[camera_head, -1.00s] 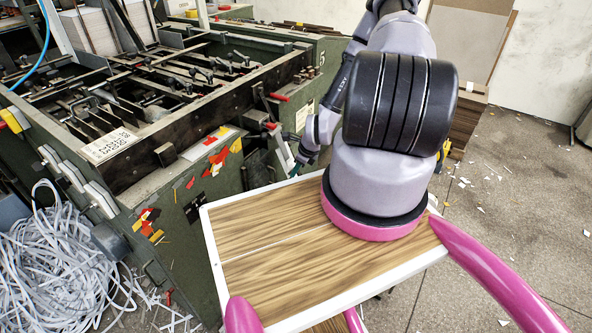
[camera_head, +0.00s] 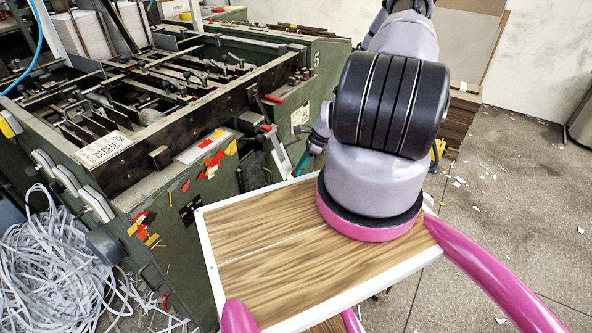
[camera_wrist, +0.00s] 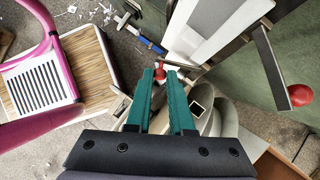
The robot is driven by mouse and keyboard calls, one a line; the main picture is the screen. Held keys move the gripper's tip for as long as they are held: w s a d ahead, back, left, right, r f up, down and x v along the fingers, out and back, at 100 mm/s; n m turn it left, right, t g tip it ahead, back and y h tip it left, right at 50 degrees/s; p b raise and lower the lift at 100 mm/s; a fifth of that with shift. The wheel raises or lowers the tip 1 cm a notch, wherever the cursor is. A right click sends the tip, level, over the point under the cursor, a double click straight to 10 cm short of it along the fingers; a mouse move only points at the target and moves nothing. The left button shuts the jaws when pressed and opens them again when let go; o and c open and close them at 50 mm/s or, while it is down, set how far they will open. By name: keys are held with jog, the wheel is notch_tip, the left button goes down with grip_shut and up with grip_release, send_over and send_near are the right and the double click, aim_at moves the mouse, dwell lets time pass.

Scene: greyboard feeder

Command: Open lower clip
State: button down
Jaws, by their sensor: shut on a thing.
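My gripper shows in the wrist view (camera_wrist: 163,78) with its two teal fingers close together, shut on the small red knob (camera_wrist: 160,74) of the lower clip at the fingertips. A pale metal plate (camera_wrist: 215,30) of the feeder lies just beyond the fingertips. In the camera_head view my gripper (camera_head: 303,163) is a small teal shape beside the feeder's side, partly hidden by my arm. Two red handles (camera_head: 273,99) (camera_head: 267,128) show on the feeder's side there; the held knob is not clear in that view.
Another red knob on a black lever (camera_wrist: 300,95) stands right of my fingers. The green feeder (camera_head: 175,220) fills the left, with a heap of white strips (camera_head: 65,260) beside it. The floor (camera_head: 510,210) at right is mostly clear, with paper scraps.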

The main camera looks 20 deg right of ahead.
jog(key=w+d+n+g, duration=0.5)
jog(key=n+g, duration=0.5)
jog(key=n, duration=0.2)
jog(key=shift+d+f+y, duration=0.2)
jog(key=shift+d+y, duration=0.2)
jog(key=shift+d, duration=0.1)
dwell(0.3)
jog(key=c, duration=0.8)
grip_release()
jog(key=shift+d, duration=0.1)
jog(key=v, duration=1)
jog(key=shift+w+d+r, duration=0.1)
jog(key=shift+w+r, duration=0.1)
jog(key=shift+w, duration=0.1)
